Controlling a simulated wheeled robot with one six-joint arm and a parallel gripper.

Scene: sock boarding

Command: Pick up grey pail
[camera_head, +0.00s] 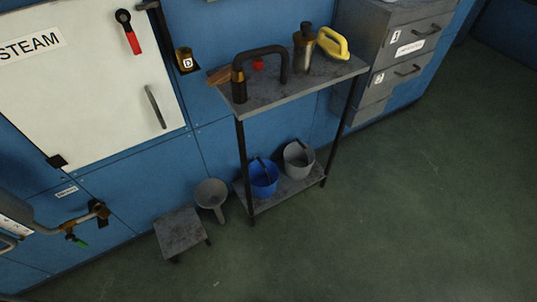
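The grey pail (299,160) stands on the lower shelf (273,195) of a small dark-legged stand. It is a round, open-topped pail with a dark handle across its upper part. A blue pail (263,178) stands just to its left on the same shelf, close to it or touching; I cannot tell which. The upper shelf (275,96) is above and behind them, and the stand's front legs are to either side. My gripper is not in view.
The upper shelf holds a black curved pipe, a bronze canister (304,50) and a yellow-handled item (333,43). A grey funnel (211,194) and low stool (181,232) are left of the stand. A drawer cabinet (390,50) is behind right. Floor in front is clear.

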